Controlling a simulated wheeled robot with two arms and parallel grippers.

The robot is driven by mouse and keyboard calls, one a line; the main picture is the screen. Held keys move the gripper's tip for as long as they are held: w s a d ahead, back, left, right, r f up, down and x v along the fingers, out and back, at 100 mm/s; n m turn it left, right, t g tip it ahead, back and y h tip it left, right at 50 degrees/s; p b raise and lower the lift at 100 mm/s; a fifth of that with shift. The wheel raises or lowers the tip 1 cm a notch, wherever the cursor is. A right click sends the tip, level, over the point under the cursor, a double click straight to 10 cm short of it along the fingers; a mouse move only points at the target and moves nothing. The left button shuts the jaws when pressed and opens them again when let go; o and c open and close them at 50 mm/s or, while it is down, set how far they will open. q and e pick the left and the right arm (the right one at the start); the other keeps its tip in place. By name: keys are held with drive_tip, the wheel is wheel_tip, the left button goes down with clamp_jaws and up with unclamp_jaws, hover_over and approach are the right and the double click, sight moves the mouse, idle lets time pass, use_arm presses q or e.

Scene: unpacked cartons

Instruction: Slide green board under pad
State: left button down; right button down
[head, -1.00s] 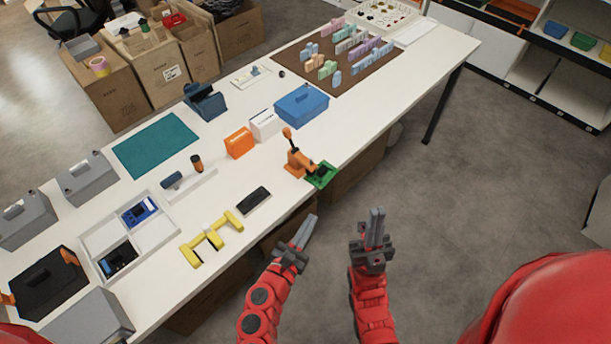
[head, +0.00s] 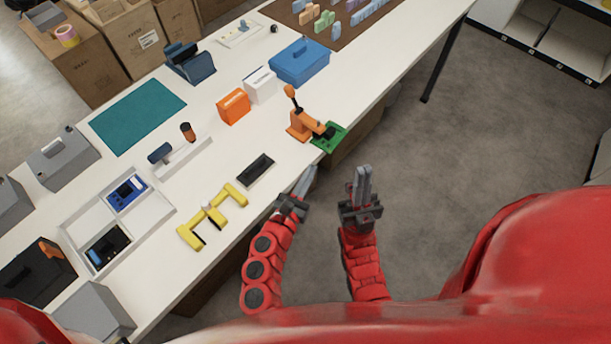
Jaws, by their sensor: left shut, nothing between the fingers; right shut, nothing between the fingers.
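The green board (head: 331,138) lies at the front edge of the white table and seems to stick out a little past it. An orange clamp-like tool (head: 301,125) with an upright lever stands beside it. Its dark pad (head: 326,132) is over the board; I cannot tell whether they touch. My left gripper (head: 308,176) is shut and empty, off the table's front edge, below the board in the picture. My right gripper (head: 363,172) is shut and empty, farther right over the floor, below and right of the board.
A black tray-like block (head: 256,171) and a yellow bracket (head: 212,217) lie left of the grippers. An orange box (head: 234,106), a white box (head: 260,85) and a blue case (head: 299,62) stand behind the tool. Open floor lies right of the table.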

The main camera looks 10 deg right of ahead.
sight(329, 138)
use_arm(q)
drive_tip(key=x, duration=0.8)
drive_tip(key=shift+w+d+f, duration=0.1)
drive_tip(key=shift+w+d, duration=0.15)
drive_tip(key=shift+w, duration=0.05)
drive_tip(key=shift+w+d, duration=0.25)
drive_tip(key=shift+w, duration=0.3)
drive_tip(key=shift+b, duration=0.3)
drive_tip(key=shift+w+d+f, duration=0.1)
drive_tip(key=shift+w+d, duration=0.05)
drive_tip(key=shift+w, duration=0.15)
drive_tip(key=shift+w+d+b, duration=0.35)
drive_tip(key=shift+w+d, duration=0.1)
drive_tip(key=shift+s, duration=0.15)
